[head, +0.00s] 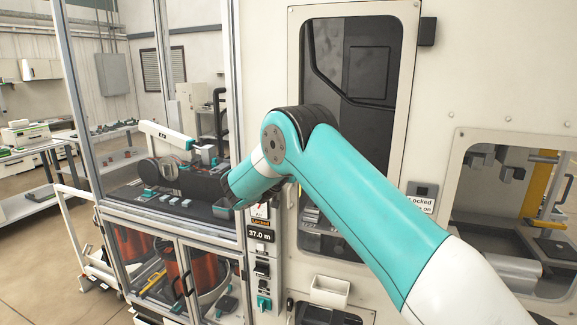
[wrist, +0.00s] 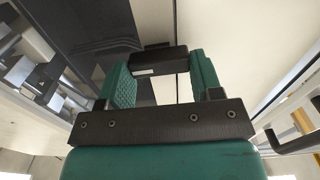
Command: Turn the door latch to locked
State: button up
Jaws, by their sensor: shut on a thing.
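In the wrist view, my gripper (wrist: 162,72) has its two teal padded fingers on either side of a dark block (wrist: 158,59). The block, with a small pale mark, looks like the latch handle; its mount is hidden. My arm hides most of the grip and the latch there. A small orange line on the panel (head: 260,223) seems to read "Locked", above "37.0 m".
A glazed cabinet (head: 118,214) with red spools stands at the left. A tall dark door window (head: 345,60) is behind my arm. A dark box with a "Locked" label (head: 419,204) sits right of it. A white bin (head: 330,291) juts out below.

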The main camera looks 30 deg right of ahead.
jog(key=n+b, duration=0.1)
jog(key=n, duration=0.1)
jog(key=n+b, duration=0.1)
jog(key=shift+f+n+b, duration=0.2)
jog(key=shift+n+b, duration=0.15)
jog(key=shift+n, duration=0.05)
jog(key=n+b, duration=0.1)
jog(key=n, duration=0.3)
jog(key=shift+w+r+n, duration=0.1)
jog(key=shift+n, duration=0.2)
jog(key=n, duration=0.4)
jog(key=shift+p, duration=0.3)
jog(key=shift+f+n+p, duration=0.2)
jog(key=shift+n+p, duration=0.45)
jog(key=shift+n, duration=1.75)
jog(key=o, duration=0.9)
jog(key=shift+a, duration=0.1)
